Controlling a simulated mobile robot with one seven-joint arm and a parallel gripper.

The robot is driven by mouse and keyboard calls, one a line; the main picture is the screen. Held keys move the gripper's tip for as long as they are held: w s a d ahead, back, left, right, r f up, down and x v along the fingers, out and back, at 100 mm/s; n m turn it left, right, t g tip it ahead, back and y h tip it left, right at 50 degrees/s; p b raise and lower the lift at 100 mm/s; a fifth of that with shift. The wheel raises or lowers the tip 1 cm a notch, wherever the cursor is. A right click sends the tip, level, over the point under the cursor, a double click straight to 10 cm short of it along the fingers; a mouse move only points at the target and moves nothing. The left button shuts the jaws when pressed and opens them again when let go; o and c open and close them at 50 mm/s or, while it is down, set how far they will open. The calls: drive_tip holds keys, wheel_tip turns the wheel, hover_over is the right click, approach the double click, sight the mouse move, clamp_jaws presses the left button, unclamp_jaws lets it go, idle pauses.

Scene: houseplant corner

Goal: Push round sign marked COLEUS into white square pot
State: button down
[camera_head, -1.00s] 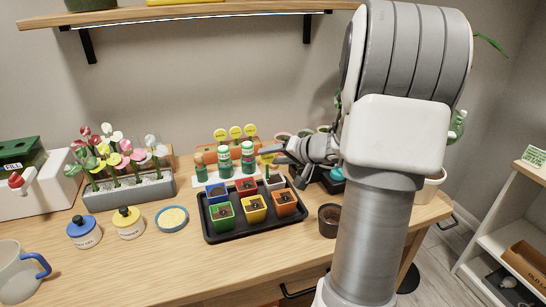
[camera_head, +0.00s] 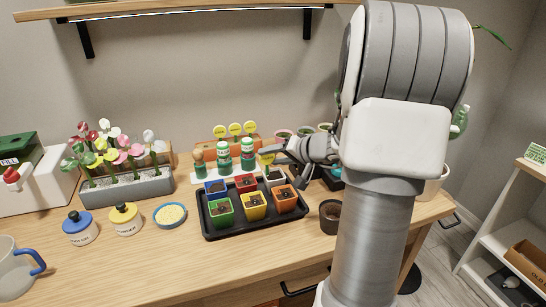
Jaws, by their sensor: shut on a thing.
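My gripper (camera_head: 272,152) is shut on a round yellow sign (camera_head: 267,158) at the back right of the black tray. My fingers partly cover the sign, and its lettering is too small to read. The white square pot (camera_head: 275,180) stands in the tray's back right place, with dark soil in it. The sign is just above and behind this pot as seen here. I cannot tell whether its stake touches the soil.
The black tray (camera_head: 252,229) also holds blue, red, green, yellow and orange pots. Behind it stand green-capped bottles (camera_head: 224,156) and an orange block (camera_head: 212,146) with several round yellow signs. A dark round pot (camera_head: 330,217) stands right of the tray.

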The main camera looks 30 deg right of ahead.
unclamp_jaws()
idle(0.5)
wheel_tip(320, 180, up, 7)
drive_tip(key=p, duration=0.2)
drive_tip(key=shift+p, duration=0.4)
idle(0.3)
idle(0.4)
